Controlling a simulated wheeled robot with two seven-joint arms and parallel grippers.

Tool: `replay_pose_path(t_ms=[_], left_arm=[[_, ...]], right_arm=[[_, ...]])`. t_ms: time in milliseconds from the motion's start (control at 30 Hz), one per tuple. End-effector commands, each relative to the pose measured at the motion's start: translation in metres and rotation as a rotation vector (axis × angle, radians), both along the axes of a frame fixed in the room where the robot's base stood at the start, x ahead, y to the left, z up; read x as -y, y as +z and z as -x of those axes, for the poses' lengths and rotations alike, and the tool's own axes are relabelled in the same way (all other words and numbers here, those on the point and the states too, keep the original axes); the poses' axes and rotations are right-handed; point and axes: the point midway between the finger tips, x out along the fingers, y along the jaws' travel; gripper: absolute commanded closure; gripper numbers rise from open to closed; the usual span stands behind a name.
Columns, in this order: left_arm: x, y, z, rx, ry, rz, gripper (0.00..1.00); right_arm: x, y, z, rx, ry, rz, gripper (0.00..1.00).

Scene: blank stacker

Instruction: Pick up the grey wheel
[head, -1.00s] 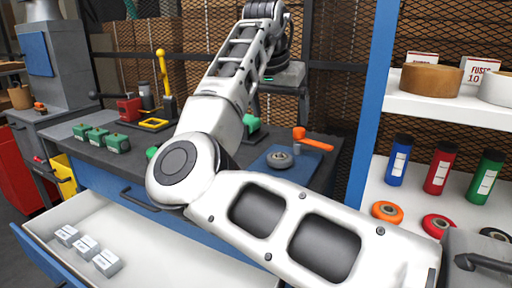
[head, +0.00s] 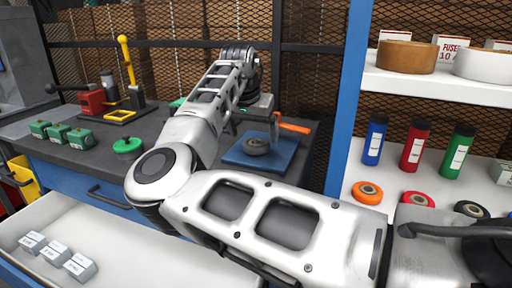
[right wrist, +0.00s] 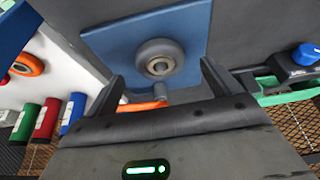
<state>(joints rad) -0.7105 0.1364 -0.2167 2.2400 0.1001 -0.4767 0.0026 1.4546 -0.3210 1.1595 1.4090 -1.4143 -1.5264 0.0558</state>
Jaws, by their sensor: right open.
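The grey wheel (head: 257,146) lies flat on a blue mat (head: 243,159) on the dark workbench. It has a rounded tyre and a pale hub. My right gripper (head: 254,124) is above the wheel and open, with nothing between its fingers. In the right wrist view the wheel (right wrist: 159,59) shows just beyond and between the two spread fingertips (right wrist: 160,80), apart from them. My left gripper is in neither view.
An orange-handled tool (head: 292,128) lies beside the wheel. A blue post (head: 347,105) and a shelf with orange (head: 367,192) and red wheels stand to the right. Green blocks (head: 80,138) sit at left, above an open drawer (head: 110,235) with grey blocks.

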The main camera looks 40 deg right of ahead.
Motion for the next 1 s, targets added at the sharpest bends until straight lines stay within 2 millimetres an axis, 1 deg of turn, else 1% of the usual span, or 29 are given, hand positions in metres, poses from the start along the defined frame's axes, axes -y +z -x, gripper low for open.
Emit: replay_pose_path(t_ms=[33, 100, 200, 467, 500, 567, 600, 667, 1000], left_arm=[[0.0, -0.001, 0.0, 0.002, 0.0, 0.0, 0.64], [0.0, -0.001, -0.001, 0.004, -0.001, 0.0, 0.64], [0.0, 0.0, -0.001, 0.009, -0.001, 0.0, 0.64], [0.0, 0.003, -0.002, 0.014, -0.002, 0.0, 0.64], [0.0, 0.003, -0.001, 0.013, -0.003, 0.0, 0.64], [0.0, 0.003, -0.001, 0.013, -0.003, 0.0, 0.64], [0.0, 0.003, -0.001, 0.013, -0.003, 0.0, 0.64], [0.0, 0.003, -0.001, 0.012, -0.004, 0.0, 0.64], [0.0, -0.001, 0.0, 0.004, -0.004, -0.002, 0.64]], right_arm=[[0.003, -0.009, -0.001, -0.002, -0.001, -0.002, 0.11], [0.007, -0.019, -0.002, -0.003, -0.001, -0.001, 0.11], [0.01, -0.028, -0.004, -0.001, 0.0, 0.0, 0.11], [0.011, -0.031, -0.005, 0.0, -0.001, 0.0, 0.11], [0.011, -0.031, -0.005, 0.0, -0.001, 0.0, 0.16], [0.011, -0.031, -0.005, -0.001, 0.0, 0.0, 0.33], [0.011, -0.031, -0.005, -0.001, 0.0, 0.0, 0.44], [0.011, -0.031, -0.005, 0.0, -0.001, 0.0, 0.6], [0.011, -0.028, -0.005, 0.001, -0.001, 0.001, 0.6]])
